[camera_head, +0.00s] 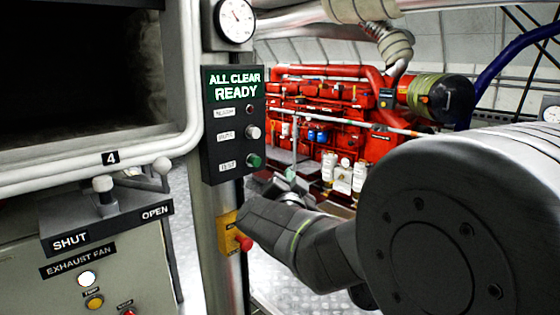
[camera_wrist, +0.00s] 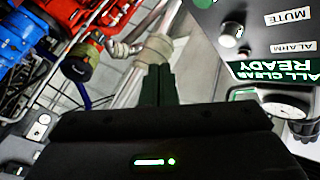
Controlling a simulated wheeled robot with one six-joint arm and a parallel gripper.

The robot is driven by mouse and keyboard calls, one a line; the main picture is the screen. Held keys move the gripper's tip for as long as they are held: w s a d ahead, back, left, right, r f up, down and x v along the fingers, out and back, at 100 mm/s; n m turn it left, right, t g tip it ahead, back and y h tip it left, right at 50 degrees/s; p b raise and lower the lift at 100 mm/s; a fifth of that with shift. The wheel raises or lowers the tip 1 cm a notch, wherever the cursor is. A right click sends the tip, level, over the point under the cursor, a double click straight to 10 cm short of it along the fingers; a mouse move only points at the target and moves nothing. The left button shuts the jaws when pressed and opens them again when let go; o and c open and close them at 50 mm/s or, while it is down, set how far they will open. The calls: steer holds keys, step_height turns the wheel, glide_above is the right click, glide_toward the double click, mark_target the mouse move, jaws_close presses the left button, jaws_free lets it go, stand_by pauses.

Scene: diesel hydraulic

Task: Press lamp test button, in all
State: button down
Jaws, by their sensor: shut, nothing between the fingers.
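The lamp test button is the green button (camera_head: 254,161) beside the TEST label, lowest on the dark panel (camera_head: 226,171) headed ALL CLEAR READY. In the wrist view the panel is upside down at the right, and the green button (camera_wrist: 203,3) is cut by the top edge. My gripper (camera_wrist: 158,72) is shut and empty, its dark fingers together. In the wrist view the fingers appear left of the panel, apart from the button. In the head view my forearm runs below and right of the panel; the fingertips are hard to make out there.
A white mute knob (camera_head: 252,133) and a dark red alarm lamp (camera_head: 249,109) sit above the button. A yellow box with a red button (camera_head: 244,243) is below the panel. A gauge (camera_head: 235,20) is above. A red engine (camera_head: 330,110) stands behind.

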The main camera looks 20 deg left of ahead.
mark_target(255, 161)
steer(key=w+a+p, duration=0.1)
steer(key=w+a, duration=0.2)
steer(key=a, duration=0.5)
steer(key=shift+w+p, duration=0.2)
steer(key=shift+p, duration=0.2)
steer(key=shift+a, duration=0.2)
stand_by(1.9)
steer(key=shift+w+a, duration=0.2)
steer(key=shift+a, duration=0.1)
steer(key=shift+w+a, duration=0.15)
steer(key=shift+a, duration=0.3)
stand_by(0.8)
steer(key=shift+d, duration=0.15)
steer(key=shift+s+d, duration=0.35)
steer(key=shift+d, duration=0.4)
